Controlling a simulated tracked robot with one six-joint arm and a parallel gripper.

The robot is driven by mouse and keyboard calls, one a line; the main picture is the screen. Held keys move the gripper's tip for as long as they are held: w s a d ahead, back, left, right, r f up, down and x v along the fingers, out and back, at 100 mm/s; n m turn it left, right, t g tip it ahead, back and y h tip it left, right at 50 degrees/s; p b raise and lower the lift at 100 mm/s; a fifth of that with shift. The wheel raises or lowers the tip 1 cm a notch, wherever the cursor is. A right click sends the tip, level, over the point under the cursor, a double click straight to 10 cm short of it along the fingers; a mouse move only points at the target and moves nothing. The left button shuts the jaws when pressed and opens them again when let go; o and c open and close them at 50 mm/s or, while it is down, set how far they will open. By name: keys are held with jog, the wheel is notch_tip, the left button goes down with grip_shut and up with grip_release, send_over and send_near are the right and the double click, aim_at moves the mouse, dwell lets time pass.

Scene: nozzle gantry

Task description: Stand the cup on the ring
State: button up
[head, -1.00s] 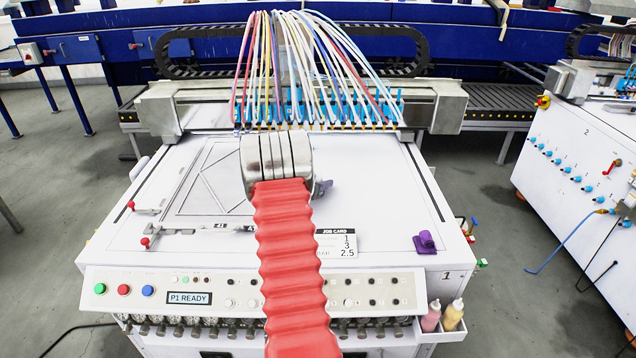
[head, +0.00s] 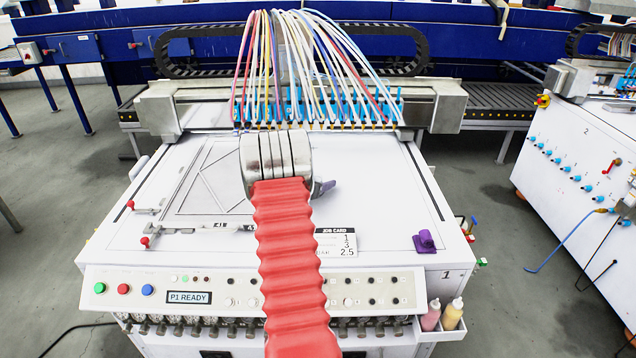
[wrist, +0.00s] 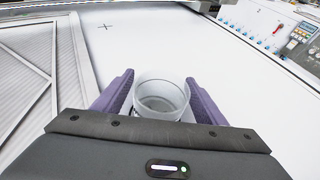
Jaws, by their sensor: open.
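A clear, round, open-topped cup (wrist: 161,96) stands upright on the white bed, between the two purple fingers of my gripper (wrist: 160,80) in the wrist view. The fingers are open, one on each side of the cup; I cannot tell whether either touches it. In the head view my red arm hides the cup and most of the gripper; only a purple finger shows right of the arm. I cannot make out the ring in either view; it may be hidden by the cup or my arm.
The white machine bed (head: 385,190) is mostly clear. A framed panel (head: 215,180) lies at its left. A job card (head: 337,243) and a purple block (head: 425,242) are near the front. The gantry with coloured hoses (head: 315,110) spans the back. A small black cross (wrist: 105,27) marks the bed.

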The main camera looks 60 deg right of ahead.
jog(key=v, duration=1.2)
jog(key=shift+r, duration=0.1)
dwell(0.4)
jog(key=shift+w+a+r, duration=0.15)
jog(key=shift+r, duration=0.05)
jog(key=a+r+m+t+y, duration=0.15)
jog(key=a+r+m, duration=0.4)
jog(key=a, duration=0.75)
jog(key=a+r+m+y, duration=0.3)
jog(key=a+r+m, duration=0.3)
jog(key=a, duration=0.6)
jog(key=s+a+r+m+t+y, duration=0.1)
jog(key=s+a+y, duration=0.1)
jog(key=a, duration=0.9)
jog(key=s+a+r+m+t+y, duration=0.1)
jog(key=s+a+m+t+y, duration=0.1)
jog(key=a, duration=1)
jog(key=s+a+r+m+t+y, duration=0.1)
jog(key=s+a+y, duration=0.3)
jog(key=a, duration=0.8)
jog(key=shift+m+t+y, duration=0.55)
jog(key=shift+m+t, duration=0.1)
jog(key=shift+m, duration=0.1)
jog(key=shift+a, duration=0.1)
jog(key=shift+c, duration=0.4)
